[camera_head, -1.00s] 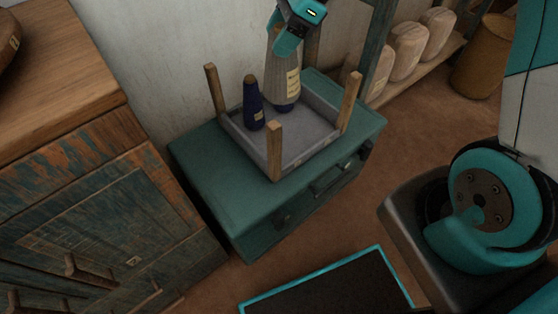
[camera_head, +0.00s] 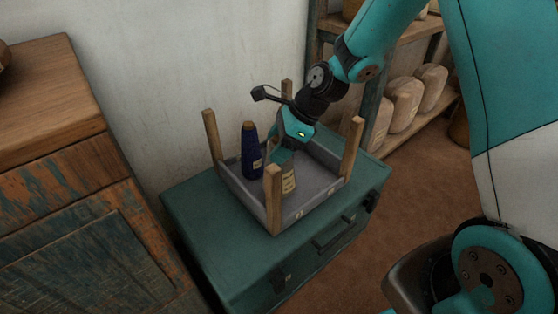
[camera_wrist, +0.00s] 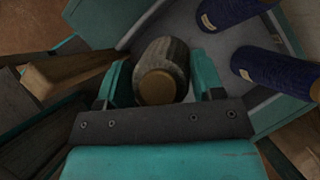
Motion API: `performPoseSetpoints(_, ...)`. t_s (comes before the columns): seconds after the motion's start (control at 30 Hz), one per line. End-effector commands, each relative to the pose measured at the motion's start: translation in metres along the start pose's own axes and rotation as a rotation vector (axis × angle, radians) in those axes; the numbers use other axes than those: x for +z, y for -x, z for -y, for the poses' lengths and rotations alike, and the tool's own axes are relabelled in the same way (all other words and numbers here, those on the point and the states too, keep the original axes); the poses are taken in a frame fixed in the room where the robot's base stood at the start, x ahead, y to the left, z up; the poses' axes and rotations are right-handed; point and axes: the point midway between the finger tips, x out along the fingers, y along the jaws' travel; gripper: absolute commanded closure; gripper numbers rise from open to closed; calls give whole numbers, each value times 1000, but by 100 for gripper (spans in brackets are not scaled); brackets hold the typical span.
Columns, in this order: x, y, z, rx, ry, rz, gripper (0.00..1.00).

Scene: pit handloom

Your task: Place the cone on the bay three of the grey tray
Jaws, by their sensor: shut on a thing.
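My gripper (camera_head: 284,155) is shut on a grey cone with a cream label (camera_head: 289,182), low inside the grey tray (camera_head: 318,203), towards its front. In the wrist view, the grey cone (camera_wrist: 163,62) sits between the two fingers, with its tan tip towards the camera. I cannot tell whether its base touches the tray floor. A dark blue cone (camera_head: 250,150) stands upright at the tray's left. The wrist view shows two blue cones, one at upper right (camera_wrist: 232,10) and one lower (camera_wrist: 275,70). The second is hidden in the head view.
The tray rests on a teal chest (camera_head: 190,220) and has wooden corner posts, one near the front (camera_head: 273,200) close to the held cone. A worn wooden cabinet (camera_head: 80,220) stands at left. A shelf with pale bundles (camera_head: 403,103) is at back right.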

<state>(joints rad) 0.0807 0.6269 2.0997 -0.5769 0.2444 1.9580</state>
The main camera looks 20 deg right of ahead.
Motion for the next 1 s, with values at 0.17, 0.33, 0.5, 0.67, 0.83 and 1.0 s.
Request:
performPoseSetpoints(0.17,-16,-24,-1,3,-1,0,83)
performPoseSetpoints(0.33,-22,-34,0,1,0,0,83)
performPoseSetpoints(0.5,-21,-33,0,0,0,0,83)
performPoseSetpoints(0.67,-22,-34,0,1,0,0,20)
performPoseSetpoints(0.83,-22,-34,0,1,0,-1,13)
performPoseSetpoints(1.0,-21,-33,0,0,0,0,13)
